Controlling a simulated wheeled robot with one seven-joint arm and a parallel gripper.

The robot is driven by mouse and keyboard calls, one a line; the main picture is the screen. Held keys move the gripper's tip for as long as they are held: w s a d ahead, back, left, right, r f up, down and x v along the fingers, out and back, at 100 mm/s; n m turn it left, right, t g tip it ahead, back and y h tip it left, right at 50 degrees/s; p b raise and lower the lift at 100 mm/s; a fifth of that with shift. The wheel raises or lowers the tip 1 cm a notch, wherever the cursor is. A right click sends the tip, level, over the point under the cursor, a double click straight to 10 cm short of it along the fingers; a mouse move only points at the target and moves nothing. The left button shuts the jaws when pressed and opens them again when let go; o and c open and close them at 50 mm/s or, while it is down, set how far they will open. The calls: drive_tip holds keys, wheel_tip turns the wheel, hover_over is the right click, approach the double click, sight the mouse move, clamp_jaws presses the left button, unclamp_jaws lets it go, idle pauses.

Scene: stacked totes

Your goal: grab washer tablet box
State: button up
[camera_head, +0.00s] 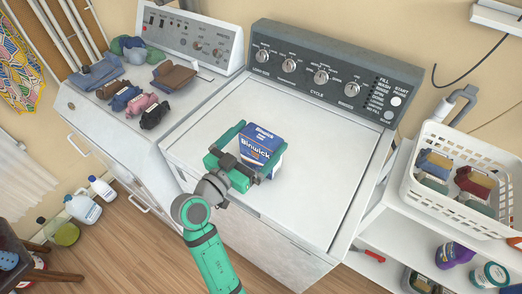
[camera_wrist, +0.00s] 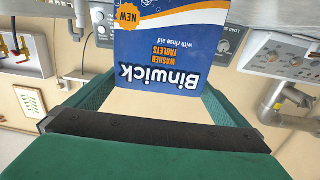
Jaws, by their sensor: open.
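The washer tablet box (camera_head: 262,143) is blue and white with "Binwick" lettering. It stands on the white lid of the washing machine (camera_head: 300,150). My gripper (camera_head: 251,153) is open at the box, with its green fingers spread to either side of it in the head view. In the wrist view the box (camera_wrist: 170,45) appears upside down, ahead of the palm and between the two green fingers (camera_wrist: 160,95). Gaps show between the box and the fingers there. I cannot tell how far past the box's sides the fingertips reach.
Folded clothes (camera_head: 140,100) lie on the white machine at left. A white basket (camera_head: 460,195) with packages stands at right on a shelf unit. Bottles (camera_head: 85,207) stand on the wooden floor. The washer lid around the box is clear.

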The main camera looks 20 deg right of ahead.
sight(267, 131)
drive_tip(key=shift+f+x, duration=0.15)
drive_tip(key=shift+x, duration=1.15)
drive_tip(key=shift+f+x, duration=0.15)
drive_tip(key=shift+x, duration=1.2)
drive_tip(key=shift+s, duration=0.1)
drive_tip(key=shift+c, duration=0.3)
drive_tip(key=c, duration=1.3)
drive_tip(key=shift+r, duration=0.1)
drive_tip(key=shift+c, duration=0.2)
